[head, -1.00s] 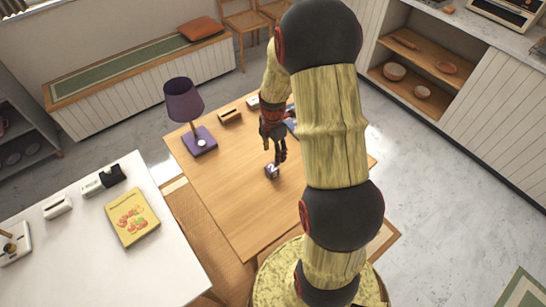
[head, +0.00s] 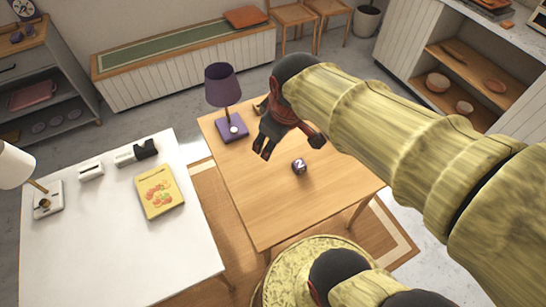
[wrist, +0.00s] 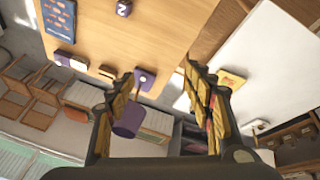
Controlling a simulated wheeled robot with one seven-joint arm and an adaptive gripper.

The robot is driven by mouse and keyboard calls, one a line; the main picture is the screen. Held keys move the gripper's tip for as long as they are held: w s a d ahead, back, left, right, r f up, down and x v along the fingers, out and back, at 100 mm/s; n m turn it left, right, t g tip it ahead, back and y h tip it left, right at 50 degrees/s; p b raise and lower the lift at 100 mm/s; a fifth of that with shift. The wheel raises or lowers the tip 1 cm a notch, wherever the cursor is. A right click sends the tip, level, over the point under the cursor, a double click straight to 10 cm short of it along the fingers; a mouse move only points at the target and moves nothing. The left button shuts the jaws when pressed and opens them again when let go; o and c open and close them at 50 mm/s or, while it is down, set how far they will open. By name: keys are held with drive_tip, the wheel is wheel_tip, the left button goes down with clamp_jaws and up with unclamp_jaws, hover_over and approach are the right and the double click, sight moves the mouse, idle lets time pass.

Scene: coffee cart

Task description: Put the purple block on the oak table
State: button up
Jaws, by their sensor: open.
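The purple block (head: 299,166), a small dark purple cube with a white 2 on it, rests on the wooden table (head: 270,215), right of the table's middle. I take the wooden table to be the oak table.
A purple lamp (head: 224,90) stands at the table's far left corner, close to my gripper. A white table (head: 110,240) on the left holds a yellow box (head: 159,192) and small devices. The near part of the wooden table is clear. A bench (head: 185,65) stands behind.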

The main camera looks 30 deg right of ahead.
drive_tip(key=s+a+r+m+t, duration=0.1)
drive_tip(key=s+a+r+m, duration=0.2)
drive_tip(key=s, duration=0.4)
drive_tip(key=shift+a+r+m+y, duration=0.15)
drive_tip(key=shift+a+m+y, duration=0.15)
drive_tip(key=shift+a+m, duration=0.4)
drive_tip(key=shift+d, duration=0.15)
idle(0.4)
